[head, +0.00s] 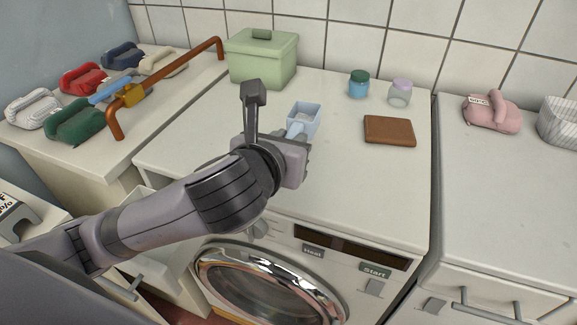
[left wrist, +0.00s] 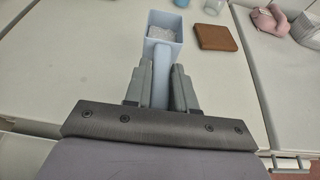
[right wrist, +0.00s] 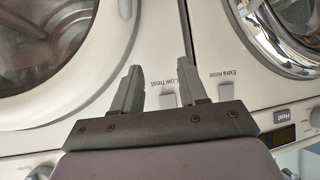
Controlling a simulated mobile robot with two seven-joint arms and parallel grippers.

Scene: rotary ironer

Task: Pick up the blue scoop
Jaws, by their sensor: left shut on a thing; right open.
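The blue scoop (head: 304,118) is a pale blue square cup with a handle, over the white top of the middle machine. It also shows in the left wrist view (left wrist: 164,28), with whitish contents in its cup. My left gripper (head: 292,137) is shut on the scoop's handle, which lies between the two fingers in the left wrist view (left wrist: 161,75). In the head view my arm hides part of the handle. I cannot tell whether the scoop touches the top. My right gripper (right wrist: 158,75) is open and empty, in front of the machine fronts.
A brown wallet-like block (head: 390,131), a blue jar with a green lid (head: 359,84), a lilac-lidded jar (head: 400,93) and a green box (head: 261,60) stand on the same top. An orange rail (head: 168,72) is left, beside several coloured irons.

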